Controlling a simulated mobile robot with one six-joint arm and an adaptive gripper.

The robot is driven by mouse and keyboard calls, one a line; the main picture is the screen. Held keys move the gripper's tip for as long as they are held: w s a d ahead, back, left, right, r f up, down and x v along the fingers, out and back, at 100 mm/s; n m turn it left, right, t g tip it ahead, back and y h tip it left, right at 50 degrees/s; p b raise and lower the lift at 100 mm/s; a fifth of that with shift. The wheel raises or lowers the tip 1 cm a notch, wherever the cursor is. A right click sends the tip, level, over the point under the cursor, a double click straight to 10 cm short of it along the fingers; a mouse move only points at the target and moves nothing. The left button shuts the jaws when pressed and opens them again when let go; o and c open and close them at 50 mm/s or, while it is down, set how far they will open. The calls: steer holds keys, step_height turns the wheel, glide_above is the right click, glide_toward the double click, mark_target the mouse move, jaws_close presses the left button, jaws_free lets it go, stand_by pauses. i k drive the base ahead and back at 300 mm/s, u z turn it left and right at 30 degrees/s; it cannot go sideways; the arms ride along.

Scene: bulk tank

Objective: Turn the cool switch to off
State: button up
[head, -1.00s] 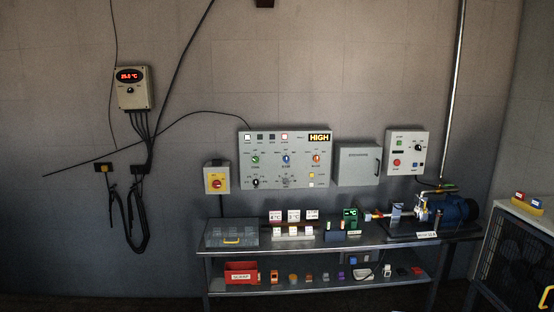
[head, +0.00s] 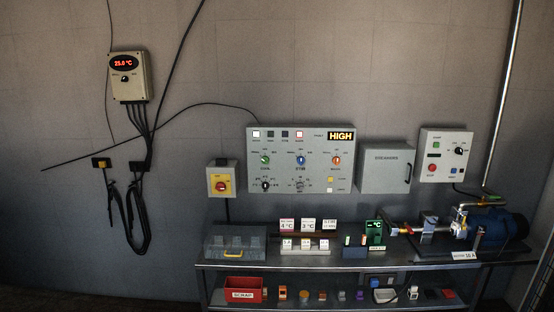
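The cool switch (head: 265,160) is the green round knob at the left of the middle row on the grey control panel (head: 247,180), on the wall ahead. A blue knob (head: 301,160), labelled stir, and an orange knob (head: 336,160) sit to its right in the same row. The lettering around the knobs is too small to read surely, and I cannot tell which position the green knob points to. My gripper is not in view.
A bench (head: 230,262) with several small parts and signs stands below the panel. A wall display (head: 128,78) reads 25.0 °C.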

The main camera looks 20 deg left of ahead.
mark_target(265, 159)
steer(key=u, duration=0.1)
steer(key=i, duration=0.8)
steer(key=u, duration=0.7)
steer(key=i, duration=1.05)
steer(key=u, duration=0.5)
